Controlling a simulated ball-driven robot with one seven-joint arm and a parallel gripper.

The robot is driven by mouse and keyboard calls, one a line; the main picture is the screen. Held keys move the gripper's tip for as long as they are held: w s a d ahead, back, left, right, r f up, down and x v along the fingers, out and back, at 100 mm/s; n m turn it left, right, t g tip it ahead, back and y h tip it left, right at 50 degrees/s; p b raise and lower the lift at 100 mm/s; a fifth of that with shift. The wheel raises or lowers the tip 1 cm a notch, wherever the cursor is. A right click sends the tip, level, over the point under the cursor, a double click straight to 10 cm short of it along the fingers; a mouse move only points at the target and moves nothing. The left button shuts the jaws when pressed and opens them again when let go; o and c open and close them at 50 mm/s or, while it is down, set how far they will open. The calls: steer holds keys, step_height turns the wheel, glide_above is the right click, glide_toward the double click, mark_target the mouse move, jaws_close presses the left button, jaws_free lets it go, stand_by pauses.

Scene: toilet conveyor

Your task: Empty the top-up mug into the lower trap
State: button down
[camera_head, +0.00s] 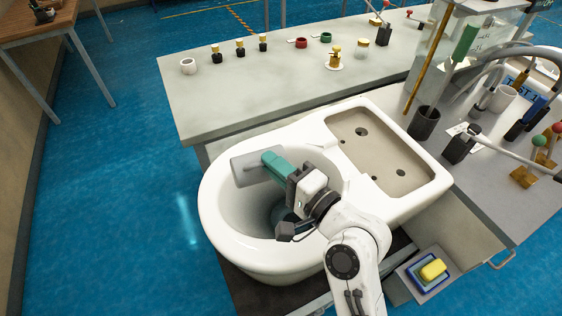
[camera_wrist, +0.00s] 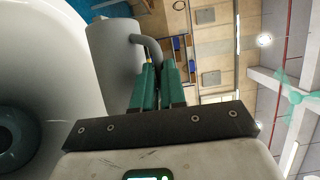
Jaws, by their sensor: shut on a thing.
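The grey top-up mug (camera_head: 248,170) is held over the white toilet bowl (camera_head: 222,205). It looks tipped onto its side in the head view; its inside and contents do not show. My gripper (camera_head: 273,160) has green fingers and is shut on the mug's handle. In the wrist view, the fingers (camera_wrist: 157,88) meet around the handle (camera_wrist: 150,45), with the mug body (camera_wrist: 115,65) to the left. The dark trap opening (camera_head: 282,213) lies low in the bowl, partly hidden by my arm. It also shows at the left of the wrist view (camera_wrist: 15,145).
The open cistern (camera_head: 385,150) adjoins the bowl at the back right. A grey bench (camera_head: 225,95) behind carries several small parts. The right-hand bench holds a dark cup (camera_head: 424,122) and fixtures. A tray with a yellow sponge (camera_head: 433,269) is at lower right. Blue floor at left is clear.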

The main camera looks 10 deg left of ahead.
mark_target(244, 184)
steer(key=a+n, duration=0.1)
steer(key=s+a+f+n+h, duration=0.1)
steer(key=s+a+n+p, duration=0.1)
steer(key=n, duration=0.1)
steer(key=shift+f+g+h, duration=0.3)
steer(key=shift+f+g, duration=0.05)
steer(key=shift+g, duration=0.05)
steer(key=n, duration=0.1)
steer(key=a+f+n+h, duration=0.1)
steer(key=shift+s+a+f+n, duration=0.15)
steer(key=shift+s+f+n, duration=0.05)
steer(key=shift+s+n, duration=0.2)
steer(key=shift+s+a+f+n+h+b, duration=0.2)
steer(key=shift+a+f+n+h+b, duration=0.2)
steer(key=shift+f+n+h+b, duration=0.4)
steer(key=shift+d+r+n+h+p, duration=0.15)
steer(key=shift+n+h+p, duration=0.15)
steer(key=shift+n+p, duration=0.5)
steer(key=shift+w+d+f+n+t+h, duration=0.1)
steer(key=shift+f+n+t+h, duration=0.25)
steer(key=shift+f+n+h, duration=0.5)
steer(key=shift+w+d+f+n+t+h, duration=0.1)
steer(key=shift+f+n+t+h, duration=0.35)
steer(key=shift+n, duration=0.7)
steer(key=shift+r, duration=0.15)
